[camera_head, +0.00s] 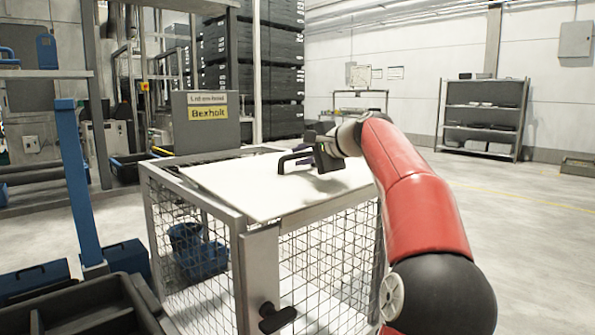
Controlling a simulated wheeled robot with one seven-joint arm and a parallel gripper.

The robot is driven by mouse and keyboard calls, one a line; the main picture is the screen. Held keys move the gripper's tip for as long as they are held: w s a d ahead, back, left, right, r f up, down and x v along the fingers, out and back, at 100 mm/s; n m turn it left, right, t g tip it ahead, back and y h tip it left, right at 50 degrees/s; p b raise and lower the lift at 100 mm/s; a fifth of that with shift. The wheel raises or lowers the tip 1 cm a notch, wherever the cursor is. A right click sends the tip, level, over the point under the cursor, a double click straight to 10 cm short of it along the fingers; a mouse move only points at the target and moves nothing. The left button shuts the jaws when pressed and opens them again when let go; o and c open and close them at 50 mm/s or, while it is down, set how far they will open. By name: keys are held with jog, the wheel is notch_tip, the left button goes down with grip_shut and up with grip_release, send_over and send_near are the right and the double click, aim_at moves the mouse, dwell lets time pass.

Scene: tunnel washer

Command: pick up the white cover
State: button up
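The white cover (235,187) is a flat white panel lying on top of a wire mesh cage cart (200,240). My red arm reaches in from the right. My dark gripper (300,160) is low over the right rear part of the cover, with dark bars at its tip close to the cover's surface. Part of those bars may be a handle on the cover; I cannot tell them apart. Whether the fingers are apart or closed on something is too small to see. The arm and gripper hide the cover's right rear edge.
A sign panel (207,120) reading "Bexholt" stands behind the cart. A blue container (198,252) is inside the cage. A blue post (78,185) and dark crates (85,308) stand at left. A grey shelf (484,117) stands back right. The floor at right is free.

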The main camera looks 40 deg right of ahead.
jog(key=shift+x, duration=1)
grip_shut()
